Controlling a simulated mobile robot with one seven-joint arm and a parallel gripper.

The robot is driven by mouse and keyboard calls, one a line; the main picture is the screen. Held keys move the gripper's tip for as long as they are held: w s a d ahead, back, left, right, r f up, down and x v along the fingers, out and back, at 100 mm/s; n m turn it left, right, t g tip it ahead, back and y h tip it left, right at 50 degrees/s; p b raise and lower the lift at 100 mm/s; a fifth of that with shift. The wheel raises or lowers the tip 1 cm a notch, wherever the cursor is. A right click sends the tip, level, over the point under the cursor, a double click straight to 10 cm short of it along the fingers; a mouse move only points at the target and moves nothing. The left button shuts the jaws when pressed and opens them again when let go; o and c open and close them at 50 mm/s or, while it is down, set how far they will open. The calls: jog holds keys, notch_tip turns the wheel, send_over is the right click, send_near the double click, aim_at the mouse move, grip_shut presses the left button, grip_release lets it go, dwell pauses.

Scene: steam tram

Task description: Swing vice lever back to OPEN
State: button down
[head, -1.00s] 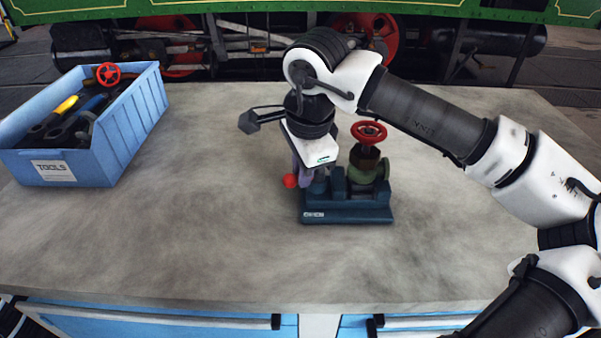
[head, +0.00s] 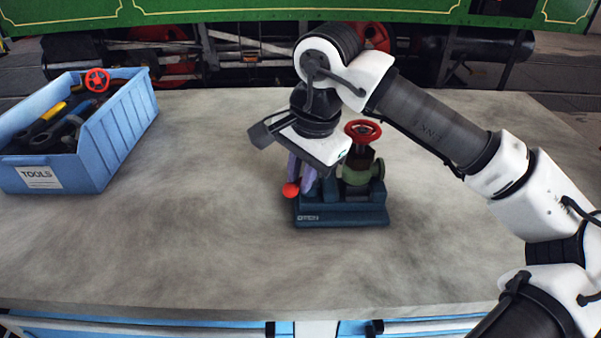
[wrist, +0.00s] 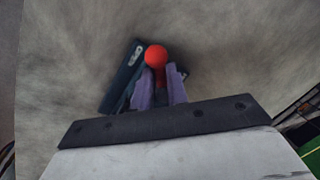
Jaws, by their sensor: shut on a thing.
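The dark blue vice (head: 343,215) stands on the bench, with a pale label on its front face. A green valve body (head: 360,172) with a red handwheel (head: 363,131) sits upright in it, on the right. The vice lever ends in a red ball (head: 290,190) at the vice's left side. The ball also shows in the wrist view (wrist: 156,56). My gripper (head: 301,180) points down at the vice's left end, its purple fingers shut on the lever just behind the ball. In the wrist view the fingers (wrist: 159,85) flank the lever. Most of the lever is hidden.
A blue tool box (head: 103,150) labelled TOOLS stands at the left with several tools and a red handwheel (head: 97,80) in it. The grey bench (head: 190,240) is clear between box and vice and in front. The green tram is behind.

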jog(key=c, duration=1.4)
grip_release()
jog(key=r, duration=0.4)
jog(key=s+d+r, duration=0.1)
jog(key=r, duration=0.4)
jog(key=d+r, duration=0.1)
jog(key=r, duration=0.3)
jog(key=shift+s+r, duration=0.3)
jog(key=shift+s, duration=0.1)
jog(key=shift+p, duration=0.3)
